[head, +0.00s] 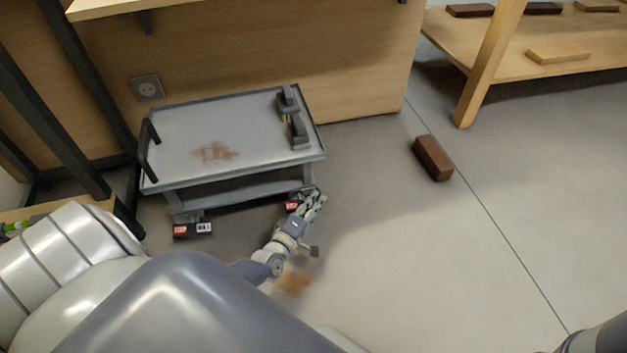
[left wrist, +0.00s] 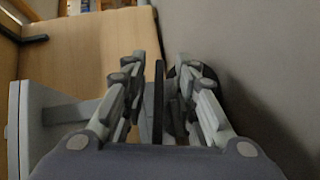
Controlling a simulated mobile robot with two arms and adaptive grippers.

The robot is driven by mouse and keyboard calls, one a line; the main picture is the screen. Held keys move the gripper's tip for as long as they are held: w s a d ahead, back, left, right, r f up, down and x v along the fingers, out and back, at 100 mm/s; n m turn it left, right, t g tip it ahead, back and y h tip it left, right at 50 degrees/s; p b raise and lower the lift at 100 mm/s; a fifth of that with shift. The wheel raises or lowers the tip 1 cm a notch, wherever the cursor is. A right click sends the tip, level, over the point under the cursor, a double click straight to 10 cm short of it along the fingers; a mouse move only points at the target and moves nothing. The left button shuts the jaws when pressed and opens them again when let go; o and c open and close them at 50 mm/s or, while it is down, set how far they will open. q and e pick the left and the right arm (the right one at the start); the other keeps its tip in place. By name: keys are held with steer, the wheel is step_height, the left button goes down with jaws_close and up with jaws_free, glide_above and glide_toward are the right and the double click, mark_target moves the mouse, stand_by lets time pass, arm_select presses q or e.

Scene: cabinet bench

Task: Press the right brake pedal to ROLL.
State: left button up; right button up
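The grey cart (head: 215,125) stands on the floor against the wooden panel. Its right brake pedal (head: 291,206) is low at the cart's near right corner; a red part shows and my left gripper hides the rest. My right gripper is out of view.
A dark brown block (head: 433,158) lies on the floor to the right. A wooden shelf (head: 560,65) with blocks stands at the upper right. Black posts (head: 50,120) stand left of the cart. The floor at the right is mostly clear.

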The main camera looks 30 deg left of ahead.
arm_select(q)
steer(key=s+d+r, duration=0.1)
steer(key=s+r, duration=0.1)
steer(key=s, duration=0.9)
steer(key=shift+s, duration=0.4)
